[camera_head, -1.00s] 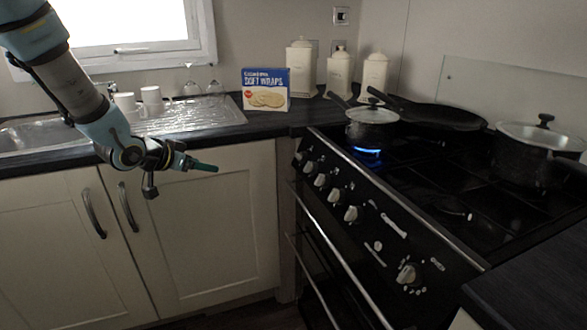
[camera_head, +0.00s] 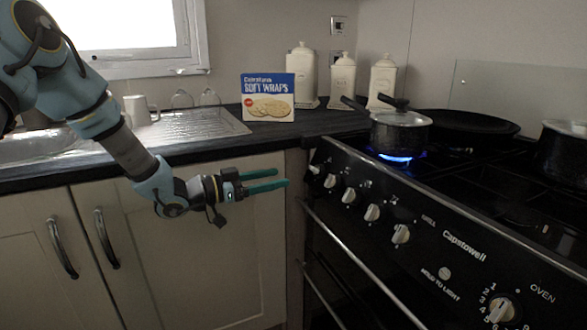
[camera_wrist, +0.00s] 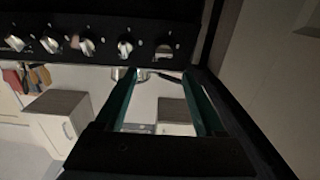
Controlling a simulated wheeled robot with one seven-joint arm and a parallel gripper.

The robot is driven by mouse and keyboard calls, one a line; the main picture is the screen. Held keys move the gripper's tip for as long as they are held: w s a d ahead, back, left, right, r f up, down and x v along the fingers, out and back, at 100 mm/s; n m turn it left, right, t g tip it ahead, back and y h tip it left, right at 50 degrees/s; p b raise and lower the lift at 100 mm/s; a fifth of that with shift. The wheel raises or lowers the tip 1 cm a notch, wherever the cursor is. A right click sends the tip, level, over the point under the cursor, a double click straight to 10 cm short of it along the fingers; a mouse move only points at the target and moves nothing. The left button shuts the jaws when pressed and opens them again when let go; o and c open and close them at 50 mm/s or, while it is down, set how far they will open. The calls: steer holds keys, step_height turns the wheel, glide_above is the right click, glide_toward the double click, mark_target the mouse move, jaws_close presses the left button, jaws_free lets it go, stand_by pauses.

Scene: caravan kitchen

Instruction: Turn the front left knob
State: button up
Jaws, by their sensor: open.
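The cooker's black front panel (camera_head: 460,240) carries a row of several silver knobs. The leftmost large knob (camera_head: 330,181) is at the panel's far end, with other knobs (camera_head: 372,212) beside it towards the right. I cannot tell from the markings which is the front left one. My gripper (camera_head: 283,178) is open and empty, its two teal fingers pointing right, a little left of the panel and apart from it. In the wrist view the fingers (camera_wrist: 165,88) reach towards the panel, with a knob (camera_wrist: 125,47) just beyond the left fingertip.
A lidded pot (camera_head: 400,133) sits over a lit blue flame (camera_head: 394,158). A dark pan (camera_head: 465,125) and another pot (camera_head: 563,155) are on the hob. The oven handle rail (camera_head: 345,250) runs below the panel. Cupboard doors (camera_head: 190,250) are below the worktop.

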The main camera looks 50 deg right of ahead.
mark_target(316, 170)
steer(key=x, duration=1)
steer(key=shift+w+d+p, duration=0.25)
steer(key=shift+d+p, duration=0.15)
steer(key=shift+p, duration=0.05)
jaws_close()
